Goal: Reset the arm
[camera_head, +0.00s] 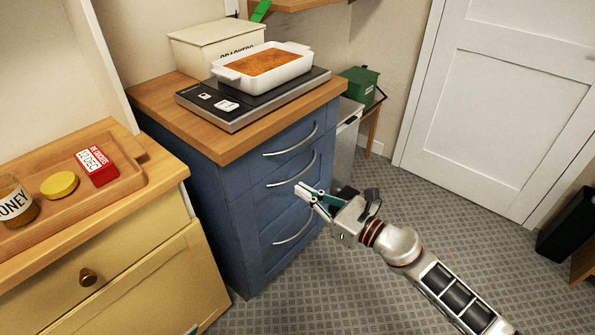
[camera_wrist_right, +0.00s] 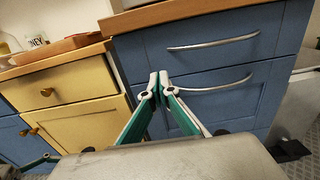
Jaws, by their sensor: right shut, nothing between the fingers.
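My right gripper (camera_head: 308,192) is shut and empty. Its arm reaches in from the lower right, and the fingertips are in front of the blue drawer cabinet (camera_head: 225,215), near its middle handle in the head view. In the right wrist view the closed fingertips (camera_wrist_right: 159,80) meet in front of the blue drawers; whether they touch the front I cannot tell. A small green tip at the bottom edge of the head view appears to be part of my left gripper (camera_head: 191,330). A green finger also shows at the lower left of the right wrist view (camera_wrist_right: 40,162); its opening is unclear.
The cabinet carries a hot plate (camera_head: 235,118) with a white baking dish (camera_head: 228,75). A wooden tray (camera_head: 125,190) with honey (camera_head: 15,205), a yellow lid (camera_head: 60,185) and a red box (camera_head: 98,167) sits on the yellow cabinet (camera_head: 130,280). Open floor (camera_head: 420,210) lies right.

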